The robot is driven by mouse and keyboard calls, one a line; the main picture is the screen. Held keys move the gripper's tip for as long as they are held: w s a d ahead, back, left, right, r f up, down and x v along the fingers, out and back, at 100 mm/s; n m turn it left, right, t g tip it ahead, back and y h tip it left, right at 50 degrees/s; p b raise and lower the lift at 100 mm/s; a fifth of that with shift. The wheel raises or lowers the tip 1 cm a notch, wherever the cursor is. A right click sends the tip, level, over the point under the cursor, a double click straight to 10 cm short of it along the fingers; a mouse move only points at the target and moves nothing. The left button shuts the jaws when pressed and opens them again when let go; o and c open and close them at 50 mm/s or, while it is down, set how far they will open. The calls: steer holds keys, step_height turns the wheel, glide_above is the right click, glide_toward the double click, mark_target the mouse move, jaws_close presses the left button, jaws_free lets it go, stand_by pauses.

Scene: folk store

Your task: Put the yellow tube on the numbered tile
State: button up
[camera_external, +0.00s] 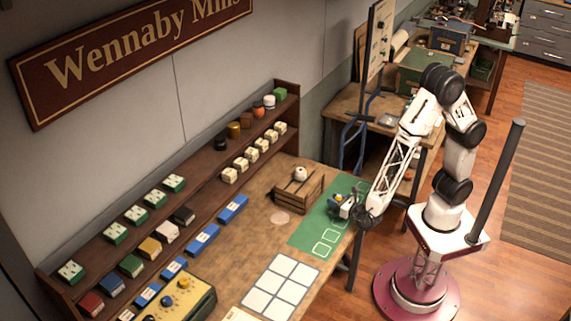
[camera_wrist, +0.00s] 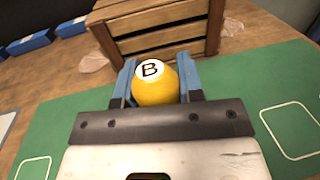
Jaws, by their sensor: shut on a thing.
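The yellow tube (camera_wrist: 157,88) is between the blue fingers of my gripper (camera_wrist: 156,76) in the wrist view. Its visible end is white with a black letter B, and the rest looks rounded. My gripper also shows in the external view (camera_external: 338,201), shut on the tube over the green mat (camera_external: 305,236). I cannot tell whether the tube touches the mat. A grid of white tiles (camera_external: 283,283) lies on the table to the lower left of the mat. No number is readable on any tile, so I cannot tell which is the numbered one.
A wooden crate (camera_external: 300,193) with a white round thing (camera_external: 300,174) stands just beyond my gripper. It also shows close ahead in the wrist view (camera_wrist: 160,28). Shelves with blocks and jars line the wall. A yellow box with knobs (camera_external: 183,304) stands at the front left.

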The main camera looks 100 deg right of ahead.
steer(key=shift+f, duration=0.15)
steer(key=o, duration=0.7)
steer(key=shift+s, duration=0.1)
steer(key=shift+v, duration=5.95)
